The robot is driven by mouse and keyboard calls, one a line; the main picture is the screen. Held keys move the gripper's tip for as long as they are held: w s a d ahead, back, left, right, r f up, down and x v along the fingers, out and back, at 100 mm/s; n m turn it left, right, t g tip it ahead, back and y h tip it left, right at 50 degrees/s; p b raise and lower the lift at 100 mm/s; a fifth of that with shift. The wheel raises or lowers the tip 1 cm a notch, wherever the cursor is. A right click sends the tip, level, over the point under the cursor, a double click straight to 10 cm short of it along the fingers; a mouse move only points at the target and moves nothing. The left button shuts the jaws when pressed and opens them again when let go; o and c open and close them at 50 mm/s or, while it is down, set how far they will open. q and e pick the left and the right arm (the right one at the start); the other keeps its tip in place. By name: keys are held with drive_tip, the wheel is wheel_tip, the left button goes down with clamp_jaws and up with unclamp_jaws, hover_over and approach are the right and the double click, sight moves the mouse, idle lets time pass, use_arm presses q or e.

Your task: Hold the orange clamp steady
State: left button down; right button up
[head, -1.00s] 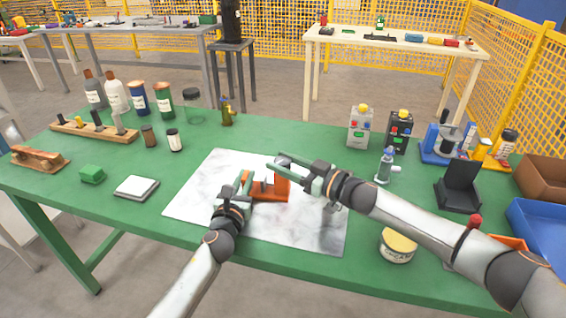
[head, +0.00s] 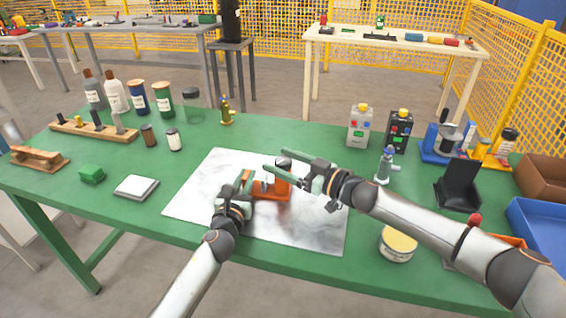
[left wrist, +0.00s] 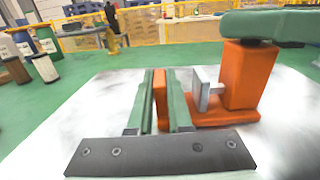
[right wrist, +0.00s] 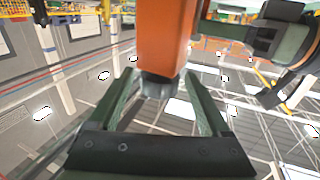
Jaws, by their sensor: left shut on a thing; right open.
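The orange clamp (head: 272,194) stands on the white marbled sheet in the middle of the green table. My left gripper (head: 243,182) is shut on its thin left upright plate, which shows between the fingers in the left wrist view (left wrist: 160,98). A grey pad (left wrist: 205,90) sits beside the clamp's taller orange block (left wrist: 248,78). My right gripper (head: 276,160) is open at the top of this block. In the right wrist view a dark round knob (right wrist: 158,86) on the block lies between the spread fingers, with gaps on both sides.
The white sheet (head: 200,205) is otherwise bare. A small bottle (head: 385,165), a yellow-lidded tin (head: 398,245) and a black stand (head: 459,187) are to the right.

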sight(283, 160)
wheel_tip(283, 160, up, 10)
drive_tip(key=shift+f, duration=0.15)
idle(0.4)
drive_tip(key=s+a+f+m+t+h, duration=0.1)
drive_tip(key=s+f+m, duration=0.1)
drive_tip(key=s+f, duration=0.45)
drive_tip(key=s+d+f+m+t+h, duration=0.3)
drive_tip(key=s+d+f+t+h, duration=0.1)
drive_tip(key=d+h, duration=0.15)
drive_tip(key=shift+y, duration=0.25)
drive_tip(key=x, duration=1.1)
drive_tip(key=shift+w+d+r, duration=0.25)
drive_tip(key=shift+w+r, duration=0.05)
drive_tip(key=shift+w, duration=0.2)
clamp_jaws()
